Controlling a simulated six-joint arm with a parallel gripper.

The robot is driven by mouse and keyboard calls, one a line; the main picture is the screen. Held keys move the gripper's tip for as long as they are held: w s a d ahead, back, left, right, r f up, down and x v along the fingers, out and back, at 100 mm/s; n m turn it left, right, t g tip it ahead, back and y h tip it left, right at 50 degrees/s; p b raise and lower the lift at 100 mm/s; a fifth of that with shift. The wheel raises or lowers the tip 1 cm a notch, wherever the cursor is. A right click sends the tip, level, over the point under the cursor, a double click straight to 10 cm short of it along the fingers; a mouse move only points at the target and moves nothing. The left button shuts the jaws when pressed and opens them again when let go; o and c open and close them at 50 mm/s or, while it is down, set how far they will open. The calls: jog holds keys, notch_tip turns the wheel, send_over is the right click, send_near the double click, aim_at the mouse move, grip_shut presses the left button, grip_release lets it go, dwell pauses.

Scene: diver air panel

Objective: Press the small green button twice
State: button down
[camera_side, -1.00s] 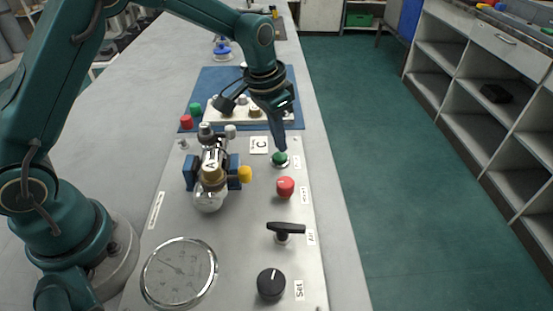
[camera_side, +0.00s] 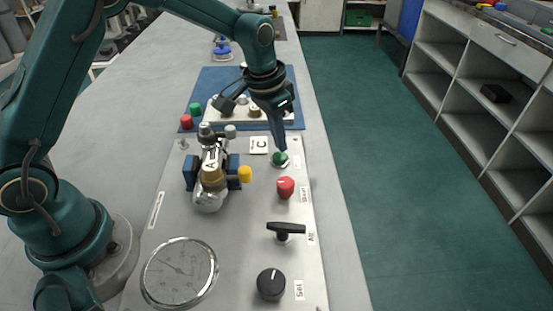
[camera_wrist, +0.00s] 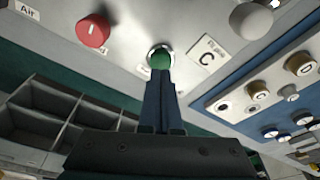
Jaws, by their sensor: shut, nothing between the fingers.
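The small green button (camera_side: 280,159) sits in a light metal collar on the grey panel (camera_side: 240,240), beside the label marked C (camera_side: 258,145). My gripper (camera_side: 281,150) is shut and empty, pointing down with its fingertips at the top of the button. In the wrist view the closed fingers (camera_wrist: 161,78) end at the green button (camera_wrist: 160,58) and cover part of it. The tips look to be touching it; how far it is pressed in cannot be told.
A red knob (camera_side: 285,187) is close below the button. A black lever (camera_side: 286,229), a black knob (camera_side: 271,284) and a round gauge (camera_side: 180,272) lie further down. A blue mat (camera_side: 222,78) lies behind.

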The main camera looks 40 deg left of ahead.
aim_at(279, 155)
jog(key=shift+f, duration=1.05)
dwell(0.4)
jog(key=shift+r, duration=3.55)
